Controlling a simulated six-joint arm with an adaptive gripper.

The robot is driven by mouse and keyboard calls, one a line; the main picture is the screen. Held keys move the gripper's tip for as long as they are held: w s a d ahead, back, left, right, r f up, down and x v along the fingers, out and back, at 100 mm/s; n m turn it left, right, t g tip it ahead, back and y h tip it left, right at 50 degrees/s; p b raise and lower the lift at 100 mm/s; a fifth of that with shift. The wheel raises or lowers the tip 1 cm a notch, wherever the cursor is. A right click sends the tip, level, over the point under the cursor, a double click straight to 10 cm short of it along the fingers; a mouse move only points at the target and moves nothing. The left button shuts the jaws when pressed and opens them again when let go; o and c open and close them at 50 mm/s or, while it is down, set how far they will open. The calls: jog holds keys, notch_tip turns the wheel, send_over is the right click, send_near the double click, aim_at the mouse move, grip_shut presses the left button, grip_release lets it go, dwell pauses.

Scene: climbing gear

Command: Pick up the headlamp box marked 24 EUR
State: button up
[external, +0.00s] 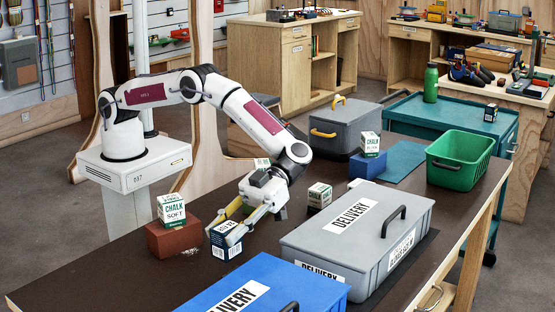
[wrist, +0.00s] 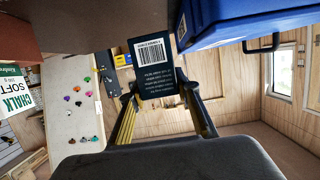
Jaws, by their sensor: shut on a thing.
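A small dark navy box (external: 226,246) with a white top is at the front of the brown table, just right of a red-brown block. My gripper (external: 232,222) is shut on it, one finger on each side. In the wrist view the box (wrist: 158,80) sits between the fingertips (wrist: 163,98) and shows a white barcode label and small print. I cannot clearly read a price on it. Whether its base touches the table is not clear.
A chalk box (external: 172,209) stands on the red-brown block (external: 172,240). A blue delivery case (external: 270,272) and a grey delivery case (external: 300,238) lie to the right. A similar dark box (external: 490,113) is on the teal cart.

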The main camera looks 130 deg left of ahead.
jog(key=shift+r, duration=0.85)
